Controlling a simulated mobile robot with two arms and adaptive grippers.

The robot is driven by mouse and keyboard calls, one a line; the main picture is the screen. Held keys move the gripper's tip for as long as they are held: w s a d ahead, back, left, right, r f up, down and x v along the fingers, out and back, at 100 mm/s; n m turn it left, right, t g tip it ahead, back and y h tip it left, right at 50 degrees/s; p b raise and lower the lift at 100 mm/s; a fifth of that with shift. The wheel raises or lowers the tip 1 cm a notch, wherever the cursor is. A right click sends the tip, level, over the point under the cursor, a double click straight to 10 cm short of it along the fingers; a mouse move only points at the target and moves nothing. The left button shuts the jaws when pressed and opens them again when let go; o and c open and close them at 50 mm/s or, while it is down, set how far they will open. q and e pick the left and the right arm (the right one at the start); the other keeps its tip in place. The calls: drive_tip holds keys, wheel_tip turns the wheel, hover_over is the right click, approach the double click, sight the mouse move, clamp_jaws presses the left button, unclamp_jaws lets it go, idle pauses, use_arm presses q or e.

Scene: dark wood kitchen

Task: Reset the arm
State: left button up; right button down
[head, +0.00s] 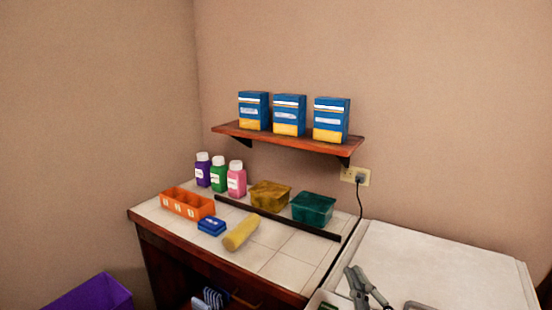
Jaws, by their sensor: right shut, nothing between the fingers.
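My right gripper (354,272) shows at the bottom, right of centre. It is grey, with its fingertips pointing up in the picture, in front of the white top on the right. Its fingers are together with nothing between them. It is apart from the items on the tiled counter. The lower part of the arm is cut off by the frame's bottom edge. My left gripper is not in view.
The tiled counter (285,268) holds an orange divided bin (187,204), blue box (211,226), yellow roll (241,232), yellow tub (270,195), teal tub (312,209) and three bottles (219,175). A shelf (300,144) holds three blue boxes. The white top (450,265) looks mostly clear.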

drive_tip(key=s+d+f+m+g+h, duration=0.2)
drive_tip(key=s+d+f+m+g, duration=0.15)
drive_tip(key=f, duration=0.55)
drive_tip(key=s+d+f+m+g+h, duration=0.2)
drive_tip(key=s+f+m+g, duration=0.2)
drive_tip(key=f, duration=0.5)
drive_tip(key=s+f+m+g, duration=0.2)
drive_tip(key=s+f+g, duration=0.85)
drive_tip(key=s, duration=0.75)
wheel_tip(320, 180, down, 28)
drive_tip(key=s, duration=0.2)
drive_tip(key=s+d+f, duration=0.2)
drive_tip(key=s+f, duration=1.2)
drive_tip(key=s, duration=0.1)
drive_tip(key=shift+s+d+f+g, duration=0.2)
drive_tip(key=shift+s+d+g, duration=0.1)
drive_tip(key=shift+s+g, duration=0.1)
